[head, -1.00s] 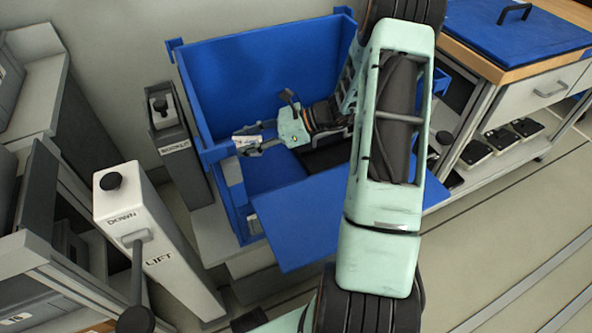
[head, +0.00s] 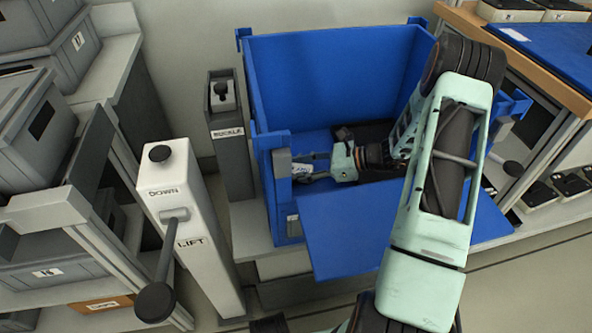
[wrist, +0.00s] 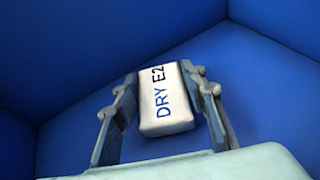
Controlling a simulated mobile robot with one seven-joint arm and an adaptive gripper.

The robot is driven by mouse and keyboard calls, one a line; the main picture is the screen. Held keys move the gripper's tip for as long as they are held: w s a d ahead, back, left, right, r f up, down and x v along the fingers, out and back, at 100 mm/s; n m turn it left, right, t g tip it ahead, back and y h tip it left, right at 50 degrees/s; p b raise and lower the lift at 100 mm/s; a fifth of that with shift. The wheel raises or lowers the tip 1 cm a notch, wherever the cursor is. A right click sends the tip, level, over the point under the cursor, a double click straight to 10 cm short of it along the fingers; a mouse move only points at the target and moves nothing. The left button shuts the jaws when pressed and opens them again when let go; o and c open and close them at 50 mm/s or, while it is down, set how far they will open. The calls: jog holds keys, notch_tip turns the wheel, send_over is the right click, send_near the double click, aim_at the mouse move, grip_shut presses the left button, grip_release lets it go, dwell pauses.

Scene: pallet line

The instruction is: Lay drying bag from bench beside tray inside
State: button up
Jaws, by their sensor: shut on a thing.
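My gripper (head: 312,167) is inside the blue crate (head: 340,75), near its left wall and low down. It is shut on a small white drying bag (wrist: 166,100) marked "DRY E2", which sits between the two fingers in the wrist view. The bag also shows in the head view (head: 301,171), partly covered by the fingers. Blue walls and floor surround the bag in the wrist view. I cannot tell whether the bag touches the crate floor. A dark tray-like thing (head: 375,132) lies behind my wrist, mostly hidden by my arm.
The crate's front flap (head: 350,235) hangs open and outward. A white lift post (head: 185,225) with a lever and a grey buckle post (head: 230,140) stand to the left. Grey bins (head: 30,130) are at far left. A wood-edged bench (head: 560,75) is at right.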

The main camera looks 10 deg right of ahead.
jog(key=o, duration=1.2)
jog(key=shift+f, duration=0.1)
jog(key=shift+c, duration=0.2)
jog(key=shift+r, duration=0.3)
jog(key=p+v, duration=0.3)
jog(key=v, duration=0.9)
